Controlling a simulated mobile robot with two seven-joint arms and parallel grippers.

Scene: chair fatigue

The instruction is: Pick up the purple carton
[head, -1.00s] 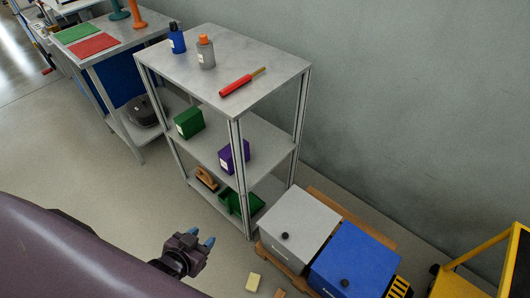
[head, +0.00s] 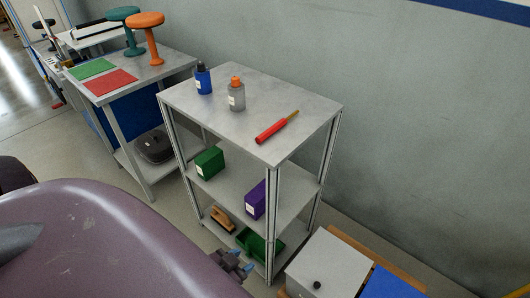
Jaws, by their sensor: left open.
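The purple carton (head: 255,200) stands on the middle shelf of the grey shelf unit (head: 290,118), near its front right post. It has a white label, and the post covers part of its right side. My left gripper (head: 240,266) is at the bottom of the head view, empty, in front of the unit and lower in the picture than the carton. Its blue fingertips are apart from the carton. The gripper is open. My right gripper is not in view.
A green carton (head: 209,162) shares the middle shelf. Below are a green bin (head: 252,243) and a brown wooden-looking item (head: 222,218). Bottles and a red tool (head: 272,130) stand or lie on top. A white box (head: 318,264) is at right. A table (head: 130,92) is at left.

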